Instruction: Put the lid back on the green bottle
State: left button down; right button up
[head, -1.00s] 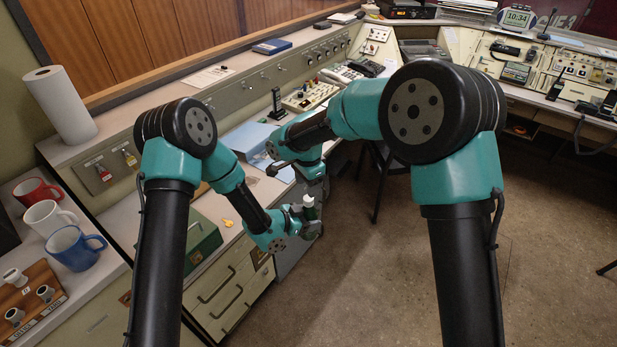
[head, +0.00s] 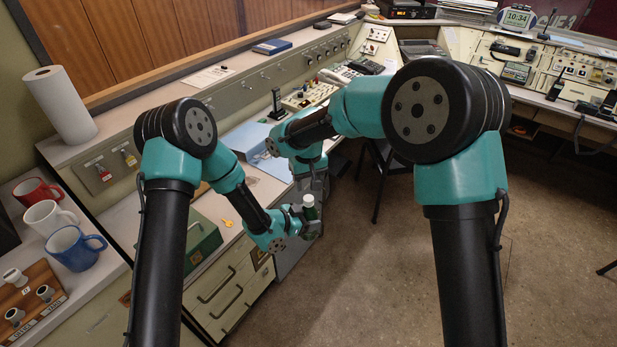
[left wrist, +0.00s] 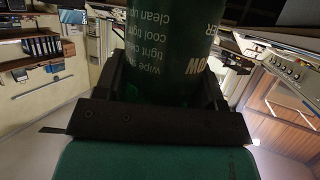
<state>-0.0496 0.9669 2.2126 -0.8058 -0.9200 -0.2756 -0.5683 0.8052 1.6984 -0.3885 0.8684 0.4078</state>
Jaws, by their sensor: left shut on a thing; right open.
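The green bottle (head: 310,212) is held up in front of the drawers, clear of the worktop, with a white lid (head: 308,200) at its top. From here I cannot tell whether the lid is fully seated. My left gripper (head: 309,229) is shut on the bottle's body. In the left wrist view the dark green bottle (left wrist: 170,45), with pale printed text upside down, stands between the fingers, and its top is out of the picture. My right gripper (head: 315,187) is open, just above the lid and apart from the bottle; its fingers are small and partly unclear.
A green metal box (head: 203,240) sits on the worktop left of the grippers. Mugs (head: 72,247) and a paper roll (head: 60,105) stand far left. The floor at right is open.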

aim_at(308, 198)
jog(key=n, duration=0.6)
jog(key=shift+r+n, duration=0.2)
jog(key=shift+n, duration=0.1)
jog(key=n, duration=0.5)
jog(key=shift+r, duration=0.15)
jog(key=n, duration=0.6)
jog(key=shift+r+n, duration=0.2)
jog(key=shift+n, duration=0.1)
jog(key=n, duration=0.6)
jog(key=shift+r, duration=0.2)
jog(key=shift+f, duration=0.15)
jog(key=shift+f, duration=3.9)
